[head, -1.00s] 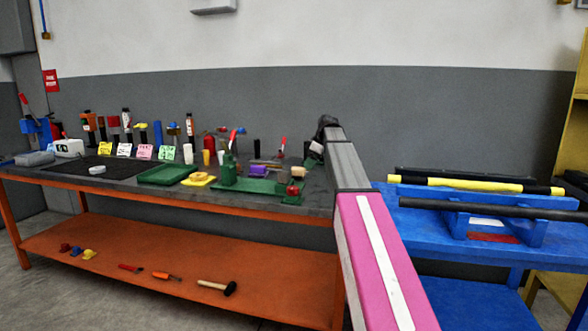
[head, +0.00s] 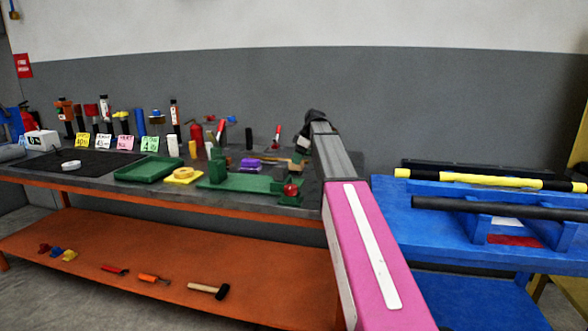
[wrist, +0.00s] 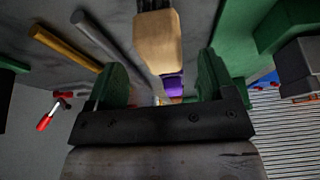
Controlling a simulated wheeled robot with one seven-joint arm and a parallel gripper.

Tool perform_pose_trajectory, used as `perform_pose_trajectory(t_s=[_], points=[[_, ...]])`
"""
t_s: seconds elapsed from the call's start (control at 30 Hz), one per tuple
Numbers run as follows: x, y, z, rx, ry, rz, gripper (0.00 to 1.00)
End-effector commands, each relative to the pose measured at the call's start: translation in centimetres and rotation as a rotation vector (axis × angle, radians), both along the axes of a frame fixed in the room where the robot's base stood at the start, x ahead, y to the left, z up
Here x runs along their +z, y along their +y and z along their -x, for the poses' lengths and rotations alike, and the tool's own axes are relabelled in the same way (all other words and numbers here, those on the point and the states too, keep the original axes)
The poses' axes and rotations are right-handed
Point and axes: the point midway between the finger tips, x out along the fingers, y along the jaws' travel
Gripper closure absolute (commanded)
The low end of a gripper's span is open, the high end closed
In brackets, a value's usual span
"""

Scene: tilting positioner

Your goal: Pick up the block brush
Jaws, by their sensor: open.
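The block brush, a tan wooden block with dark bristles (wrist: 157,42), shows in the upper middle of the wrist view. It is in line with the gap between my fingers and appears to lie beyond their tips. A tan piece (head: 287,159) on the bench near my arm's end in the head view may be the same brush. My gripper (wrist: 160,78) shows two green fingers spread apart with nothing held. In the head view the fingers are not clearly visible at the arm's dark end.
The bench holds a purple object (head: 250,165), a green fixture (head: 240,183), a green tray (head: 149,169) and several upright bottles and tools. In the wrist view, two rods (wrist: 65,45) lie left of the brush and a green structure stands right. A blue table (head: 400,235) is at right.

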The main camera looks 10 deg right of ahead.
Motion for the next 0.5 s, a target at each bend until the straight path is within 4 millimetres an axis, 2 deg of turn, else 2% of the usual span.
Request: perform_pose_trajectory(t_s=[0.27,0.5], points=[[-1.8,1.0,-0.4,0.001,0.001,0.000,0.23],[-4.6,2.4,-0.9,0.000,0.000,0.000,0.23]])
